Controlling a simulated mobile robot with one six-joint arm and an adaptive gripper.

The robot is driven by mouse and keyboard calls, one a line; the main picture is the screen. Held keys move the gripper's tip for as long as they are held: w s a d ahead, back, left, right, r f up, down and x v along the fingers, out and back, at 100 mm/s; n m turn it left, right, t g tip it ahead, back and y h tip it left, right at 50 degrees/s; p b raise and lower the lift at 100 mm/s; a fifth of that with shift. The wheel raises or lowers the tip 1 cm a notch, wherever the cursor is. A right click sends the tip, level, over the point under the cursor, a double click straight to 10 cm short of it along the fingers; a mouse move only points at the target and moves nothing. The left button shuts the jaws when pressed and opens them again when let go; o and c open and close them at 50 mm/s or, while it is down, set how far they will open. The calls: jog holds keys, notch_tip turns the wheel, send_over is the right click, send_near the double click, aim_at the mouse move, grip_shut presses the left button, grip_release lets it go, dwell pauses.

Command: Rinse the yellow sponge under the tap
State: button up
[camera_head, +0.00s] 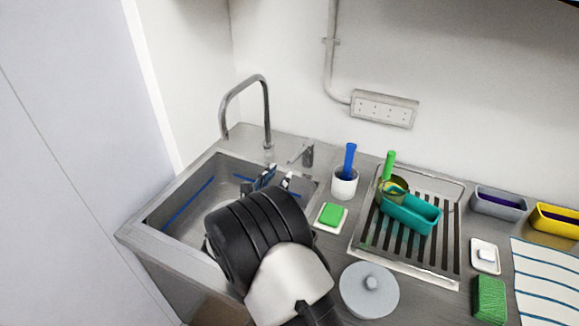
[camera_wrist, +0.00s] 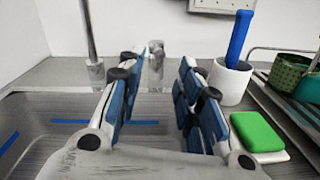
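I see no yellow sponge in either view. The tap (camera_head: 267,110) is a tall curved metal pipe at the back of the sink. Its lower part (camera_wrist: 91,40) shows in the wrist view, left of my fingers. A small lever fitting (camera_head: 307,155) stands right of it. The steel sink (camera_head: 172,180) has blue stripes inside, and my arm hides part of it. My gripper (camera_head: 272,180) is over the sink's right side. In the wrist view my gripper (camera_wrist: 163,75) has its blue-padded fingers apart, with nothing visible between them.
Right of the sink are a green sponge (camera_head: 331,214) on a white dish, a white cup (camera_head: 344,184) with a blue-handled tool, and a drying rack (camera_head: 450,240).

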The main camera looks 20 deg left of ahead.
aim_at(290, 161)
jog(key=w, duration=0.2)
jog(key=w+d+b, duration=0.1)
jog(key=w, duration=0.5)
jog(key=shift+d, duration=0.25)
jog(key=shift+s, duration=0.1)
jog(key=shift+c, duration=0.3)
grip_shut()
